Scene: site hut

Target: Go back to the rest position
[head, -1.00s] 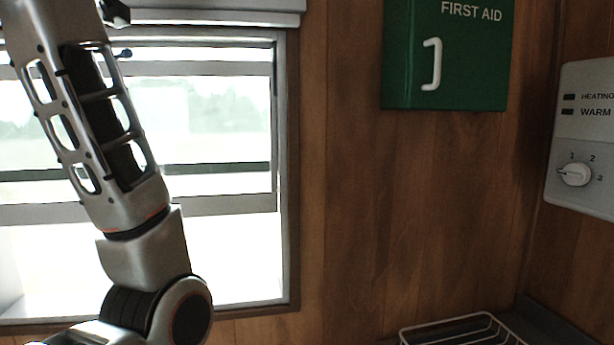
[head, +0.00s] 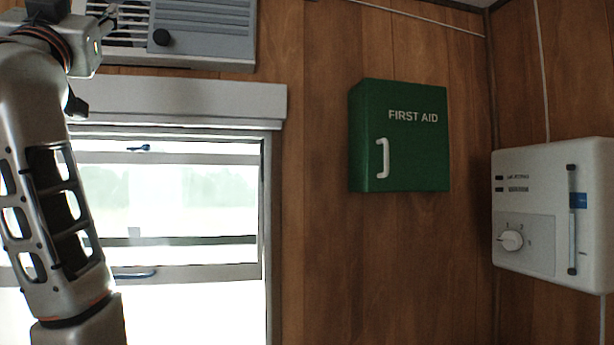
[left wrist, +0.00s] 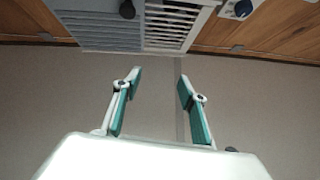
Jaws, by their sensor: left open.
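My left arm rises along the left edge of the head view, its wrist at the top left corner. In the left wrist view my left gripper (left wrist: 159,79) has its two green-padded fingers spread apart. Nothing is between them. They point toward a grey vented unit, with a plain beige surface behind. My right gripper is in neither view.
The grey vented unit (head: 205,38) is above the window (head: 190,205), close to my left wrist; it also shows in the left wrist view (left wrist: 100,32). A green first aid box (head: 415,155) and a white heater control box (head: 545,215) hang farther right. The wood wall between is clear.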

